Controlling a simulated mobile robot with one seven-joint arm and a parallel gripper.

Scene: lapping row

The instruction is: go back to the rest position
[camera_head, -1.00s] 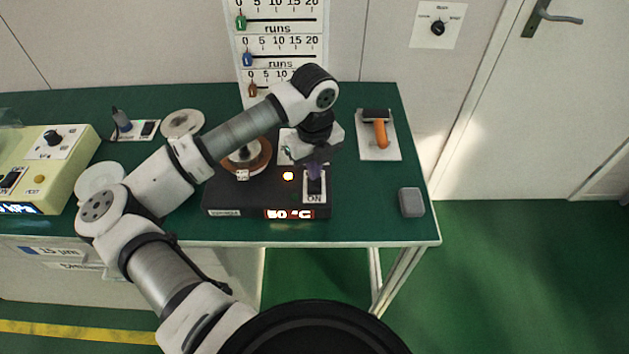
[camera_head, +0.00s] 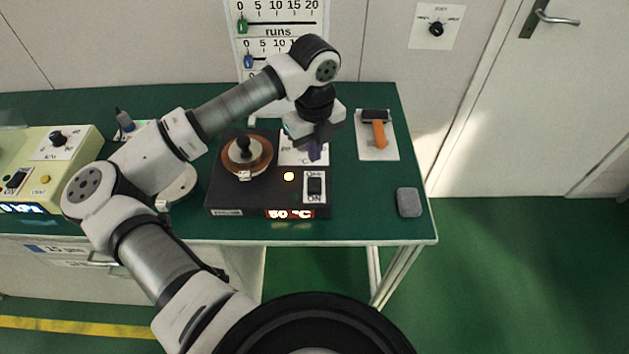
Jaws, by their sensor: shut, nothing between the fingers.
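My gripper (camera_head: 315,153) is shut and empty, pointing down above the back right part of the black hot plate unit (camera_head: 258,198). It is held clear of the rocker switch (camera_head: 314,186) on that unit. The unit's display (camera_head: 290,213) reads 50 °C, and a small lamp (camera_head: 289,176) beside the switch glows. A copper-coloured round plate with a black knob (camera_head: 247,155) sits on the unit's left part. My arm reaches in from the bottom left and hides part of the bench behind it.
A brush with an orange handle (camera_head: 378,134) lies on a white plate at the right. A grey block (camera_head: 409,202) lies near the bench's front right corner. A pale yellow control box (camera_head: 70,165) stands at the left. A slider chart (camera_head: 277,18) hangs on the wall.

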